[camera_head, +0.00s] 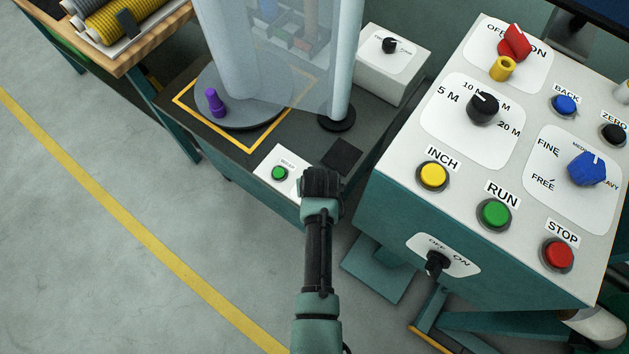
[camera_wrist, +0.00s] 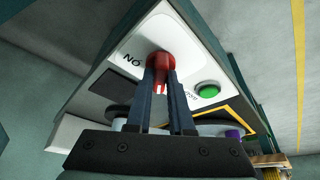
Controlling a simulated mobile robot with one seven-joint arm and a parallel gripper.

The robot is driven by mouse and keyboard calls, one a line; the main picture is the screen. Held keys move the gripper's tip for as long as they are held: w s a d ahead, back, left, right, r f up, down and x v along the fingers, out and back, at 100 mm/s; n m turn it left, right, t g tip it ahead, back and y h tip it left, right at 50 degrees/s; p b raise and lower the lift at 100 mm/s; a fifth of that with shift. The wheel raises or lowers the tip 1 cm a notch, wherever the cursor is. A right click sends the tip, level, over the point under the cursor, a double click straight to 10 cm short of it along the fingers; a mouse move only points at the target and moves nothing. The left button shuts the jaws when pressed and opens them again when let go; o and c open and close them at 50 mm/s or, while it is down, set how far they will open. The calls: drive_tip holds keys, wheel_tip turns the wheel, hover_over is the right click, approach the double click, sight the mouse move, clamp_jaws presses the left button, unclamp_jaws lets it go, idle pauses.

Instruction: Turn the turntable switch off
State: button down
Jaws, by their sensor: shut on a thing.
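A red switch knob (camera_wrist: 159,63) sits on a white label plate (camera_wrist: 150,32) in the wrist view. The plate's letters "ON" show upside down to the left of the knob; the OFF lettering is hidden. My gripper (camera_wrist: 161,84) is shut on the red knob, one finger on each side of it. In the head view my gripper (camera_head: 322,183) is at the front edge of the dark machine base and hides the knob. The grey round turntable (camera_head: 250,118) with a purple peg (camera_head: 214,101) lies behind it. I cannot tell which way the knob points.
A green button (camera_head: 279,173) is close left of my gripper; it also shows in the wrist view (camera_wrist: 208,91). A large control console (camera_head: 395,185) with several knobs and buttons stands at the right. A clear panel (camera_head: 270,50) stands over the turntable. Floor at left is free.

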drive_tip(key=shift+n, duration=0.5)
drive_tip(key=c, duration=0.8)
unclamp_jaws()
drive_tip(key=shift+r, duration=0.1)
drive_tip(key=p+v, duration=0.3)
drive_tip(key=v, duration=0.9)
drive_tip(key=shift+d+r, duration=0.25)
drive_tip(key=shift+r, duration=0.15)
